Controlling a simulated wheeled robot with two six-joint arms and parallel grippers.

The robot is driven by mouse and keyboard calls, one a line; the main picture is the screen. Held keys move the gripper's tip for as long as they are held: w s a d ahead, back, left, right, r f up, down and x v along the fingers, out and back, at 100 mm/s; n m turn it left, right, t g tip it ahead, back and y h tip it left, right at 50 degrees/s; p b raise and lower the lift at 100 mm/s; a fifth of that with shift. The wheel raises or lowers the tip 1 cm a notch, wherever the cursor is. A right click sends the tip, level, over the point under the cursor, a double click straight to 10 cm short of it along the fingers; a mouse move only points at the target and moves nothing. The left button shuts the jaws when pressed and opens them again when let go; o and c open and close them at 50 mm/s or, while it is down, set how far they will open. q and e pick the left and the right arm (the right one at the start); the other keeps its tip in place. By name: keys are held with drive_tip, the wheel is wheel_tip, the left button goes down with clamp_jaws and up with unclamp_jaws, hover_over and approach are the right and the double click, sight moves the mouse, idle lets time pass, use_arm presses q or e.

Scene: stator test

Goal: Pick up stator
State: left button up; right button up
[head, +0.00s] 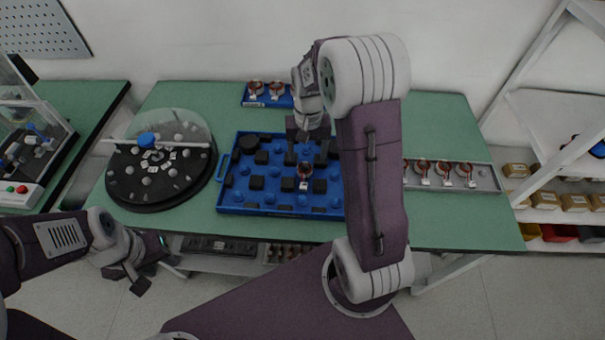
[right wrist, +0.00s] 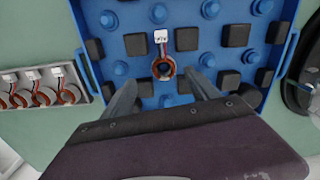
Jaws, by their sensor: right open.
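A stator (head: 305,171), a copper-red ring with a white connector, sits in the blue tray (head: 222,196) on the green table. In the right wrist view the stator (right wrist: 164,68) lies between and just beyond the fingertips, its white connector pointing away. My right gripper (head: 308,140) is over the tray, pointing down, open and empty; its two fingers also show in the right wrist view (right wrist: 163,88), apart on either side of the stator. My left gripper (head: 138,278) hangs low in front of the table at the left; whether its fingers are open is unclear.
The tray holds black blocks and blue pegs around the stator. More stators stand in a grey strip (head: 487,178) at the right and a small blue tray (head: 268,103) at the back. A round black turntable (head: 130,190) with a clear cover is at the left.

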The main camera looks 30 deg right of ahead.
sight(305, 166)
drive_tip(key=f, duration=0.7)
drive_tip(key=shift+w+a, duration=0.2)
drive_tip(key=shift+w, duration=0.2)
drive_tip(key=shift+s, duration=0.1)
clamp_jaws()
drive_tip(key=shift+r, duration=0.2)
drive_tip(key=shift+r, duration=0.3)
wheel_tip(305, 166, up, 3)
drive_tip(key=shift+r, duration=0.1)
drive_tip(key=s+d+r, duration=0.7)
drive_tip(key=s, duration=0.1)
drive_tip(key=shift+s+d, duration=0.35)
